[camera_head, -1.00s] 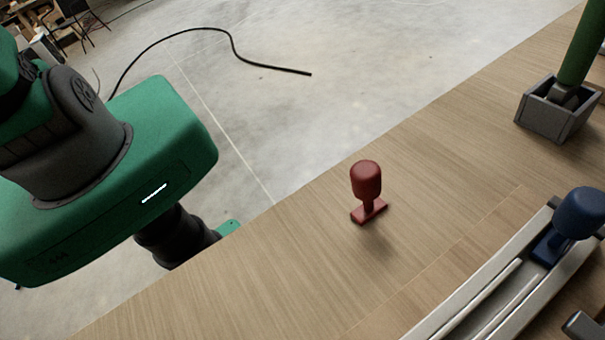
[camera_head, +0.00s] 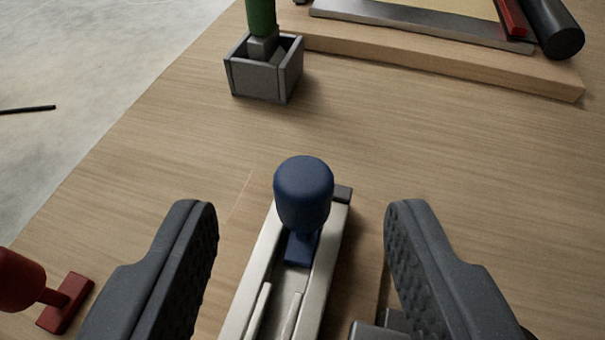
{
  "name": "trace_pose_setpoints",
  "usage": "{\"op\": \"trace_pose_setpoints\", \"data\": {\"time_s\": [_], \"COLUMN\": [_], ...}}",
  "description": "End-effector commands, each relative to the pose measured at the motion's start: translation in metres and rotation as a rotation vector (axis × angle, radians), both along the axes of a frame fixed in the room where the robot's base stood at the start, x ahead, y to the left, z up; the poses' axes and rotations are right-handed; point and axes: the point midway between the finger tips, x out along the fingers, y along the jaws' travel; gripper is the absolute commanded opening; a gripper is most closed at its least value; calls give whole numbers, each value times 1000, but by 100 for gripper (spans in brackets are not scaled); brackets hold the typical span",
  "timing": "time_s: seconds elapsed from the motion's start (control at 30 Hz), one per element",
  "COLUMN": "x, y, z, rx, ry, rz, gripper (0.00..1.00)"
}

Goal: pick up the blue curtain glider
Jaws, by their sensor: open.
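The blue curtain glider (camera_head: 303,196) has a rounded knob on a narrow stem and a flat foot. It stands upright in a pale metal track (camera_head: 257,262), near the track's far end. My gripper (camera_head: 302,222) is open, with one dark ribbed finger on each side of the glider in the picture. Neither finger appears to touch it. The gap between the fingers is empty apart from the glider and track seen through it; how far the fingers are above the track I cannot tell.
A red glider (camera_head: 66,303) lies at the lower left on the wooden table (camera_head: 450,150). A grey box (camera_head: 264,80) holding a green-handled tool (camera_head: 261,18) stands beyond the track. A wooden board (camera_head: 440,66) with a black cylinder (camera_head: 553,28) is at the back right.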

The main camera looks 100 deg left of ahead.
Motion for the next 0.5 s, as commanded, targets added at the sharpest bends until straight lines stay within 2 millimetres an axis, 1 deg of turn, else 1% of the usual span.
{"op": "trace_pose_setpoints", "data": {"time_s": [0.03,0.27,0.5], "x": [-1,-2,-6], "y": [4,11,33], "z": [-1,-5,-17], "rx": [1,-1,2], "ry": [1,-1,1], "rz": [1,-1,2], "gripper": [47,47,47]}}
